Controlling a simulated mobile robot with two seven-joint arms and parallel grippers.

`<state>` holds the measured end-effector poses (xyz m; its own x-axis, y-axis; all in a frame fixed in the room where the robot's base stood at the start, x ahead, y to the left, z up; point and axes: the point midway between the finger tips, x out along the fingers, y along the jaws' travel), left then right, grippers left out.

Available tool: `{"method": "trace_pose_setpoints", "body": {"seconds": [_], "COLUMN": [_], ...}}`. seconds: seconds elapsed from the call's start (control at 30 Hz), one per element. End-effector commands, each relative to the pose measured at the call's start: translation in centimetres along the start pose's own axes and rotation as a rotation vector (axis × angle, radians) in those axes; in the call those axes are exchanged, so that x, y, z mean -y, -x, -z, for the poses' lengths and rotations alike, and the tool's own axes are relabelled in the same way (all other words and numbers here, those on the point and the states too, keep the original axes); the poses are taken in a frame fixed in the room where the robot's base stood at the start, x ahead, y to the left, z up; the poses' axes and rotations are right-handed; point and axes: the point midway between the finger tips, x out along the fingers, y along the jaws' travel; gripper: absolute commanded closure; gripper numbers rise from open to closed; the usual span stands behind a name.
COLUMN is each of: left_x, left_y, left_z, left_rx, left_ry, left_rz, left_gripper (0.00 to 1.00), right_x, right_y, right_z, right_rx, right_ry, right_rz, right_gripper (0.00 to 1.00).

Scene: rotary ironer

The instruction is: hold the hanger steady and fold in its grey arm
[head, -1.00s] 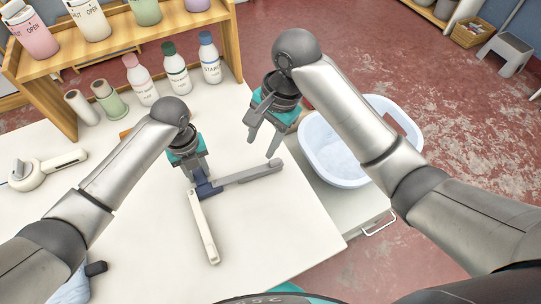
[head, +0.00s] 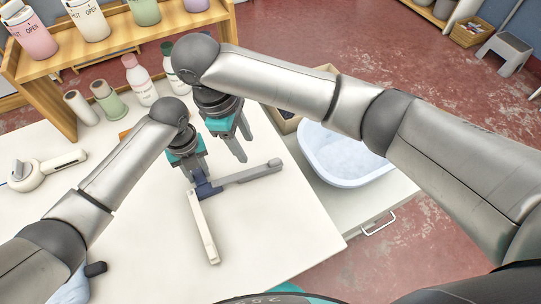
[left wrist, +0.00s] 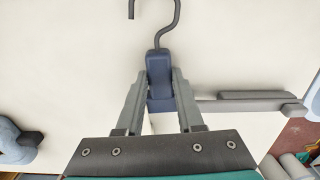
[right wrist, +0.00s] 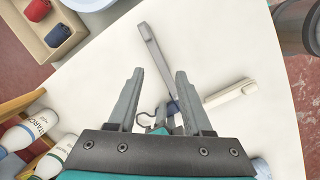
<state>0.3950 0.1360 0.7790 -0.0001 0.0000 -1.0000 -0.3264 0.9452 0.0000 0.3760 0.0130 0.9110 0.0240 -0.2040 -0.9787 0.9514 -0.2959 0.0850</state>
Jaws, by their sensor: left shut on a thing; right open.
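The hanger lies on the white table (head: 275,235) with its two arms spread in an open V. Its dark blue hub (head: 205,190) is held between the fingers of my left gripper (head: 197,178), which is shut on it; the left wrist view shows the hub (left wrist: 160,75) and the hook (left wrist: 164,35). The grey arm (head: 250,175) points right and the white arm (head: 203,228) points toward me. My right gripper (head: 236,155) is open and empty above the table, behind the grey arm. In the right wrist view the grey arm (right wrist: 154,50) shows beyond its fingers.
A white basin (head: 345,165) and a box with red and blue spools (right wrist: 52,22) stand to the right. Bottles (head: 140,80) and a wooden shelf (head: 120,32) are at the back left. A white handled device (head: 45,170) lies at left.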

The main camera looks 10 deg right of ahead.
Motion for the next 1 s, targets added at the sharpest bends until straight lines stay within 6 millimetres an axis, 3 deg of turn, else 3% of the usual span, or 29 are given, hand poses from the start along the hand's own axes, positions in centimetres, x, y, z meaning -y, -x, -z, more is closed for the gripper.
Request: {"method": "trace_pose_setpoints", "body": {"seconds": [0.3, 0.57, 1.0], "left_x": [0.0, 0.0, 0.0], "left_y": [0.0, 0.0, 0.0], "left_z": [0.0, 0.0, 0.0], "left_rx": [0.0, 0.0, 0.0], "left_ry": [0.0, 0.0, 0.0], "left_rz": [0.0, 0.0, 0.0], "left_gripper": [1.0, 1.0, 1.0], "right_x": [-1.2, -1.6, -2.5], "right_y": [0.3, -0.4, -8.2], "right_z": [-0.8, -1.1, -2.4], "right_rx": [0.141, 0.179, 0.179], "right_ry": [0.447, 0.549, 0.547], "right_rz": [-0.071, -0.076, -0.074], "right_gripper": [0.5, 0.5, 0.5]}}
